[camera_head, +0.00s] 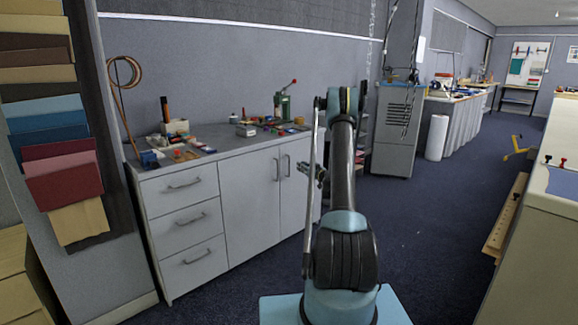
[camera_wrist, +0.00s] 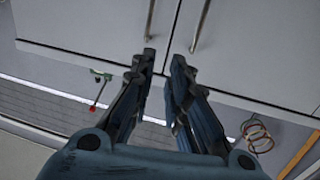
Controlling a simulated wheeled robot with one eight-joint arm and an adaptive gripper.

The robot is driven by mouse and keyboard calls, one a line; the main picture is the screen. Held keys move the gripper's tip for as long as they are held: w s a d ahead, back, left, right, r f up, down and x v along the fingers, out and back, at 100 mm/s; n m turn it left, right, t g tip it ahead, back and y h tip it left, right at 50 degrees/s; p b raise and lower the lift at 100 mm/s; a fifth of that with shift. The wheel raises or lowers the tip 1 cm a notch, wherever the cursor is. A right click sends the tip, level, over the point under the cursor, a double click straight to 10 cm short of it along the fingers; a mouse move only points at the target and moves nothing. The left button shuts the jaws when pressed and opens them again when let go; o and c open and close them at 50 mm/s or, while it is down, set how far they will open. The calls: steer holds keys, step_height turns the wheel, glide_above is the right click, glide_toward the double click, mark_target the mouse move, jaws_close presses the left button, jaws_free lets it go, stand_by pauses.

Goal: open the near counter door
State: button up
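The grey counter has two closed doors side by side, a left door (camera_head: 248,205) and a right door (camera_head: 297,205). Each has an upright bar handle near their shared seam: the left door's handle (camera_head: 277,169) and the right door's handle (camera_head: 288,166). The wrist view is upside down; there the left door's handle (camera_wrist: 201,25) is on the right and the right door's handle (camera_wrist: 150,18) on the left. My gripper (camera_head: 314,172) is in front of the right door in the head view. Its fingers (camera_wrist: 163,58) are apart with nothing between them, touching neither handle.
Three drawers (camera_head: 190,220) are left of the doors. A green press (camera_head: 283,105) and small items stand on the countertop (camera_head: 215,143). A bench (camera_head: 555,195) is at the right. The blue floor (camera_head: 420,230) between is mostly clear.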

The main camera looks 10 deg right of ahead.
steer(key=shift+t, duration=0.4)
steer(key=f+x, duration=0.1)
steer(key=x, duration=0.4)
steer(key=d+f+x, duration=0.1)
steer(key=x, duration=0.5)
steer(key=w+d+f+x, duration=0.1)
steer(key=x, duration=0.5)
steer(key=shift+w+a+f, duration=0.15)
steer(key=shift+w, duration=0.05)
jaws_close()
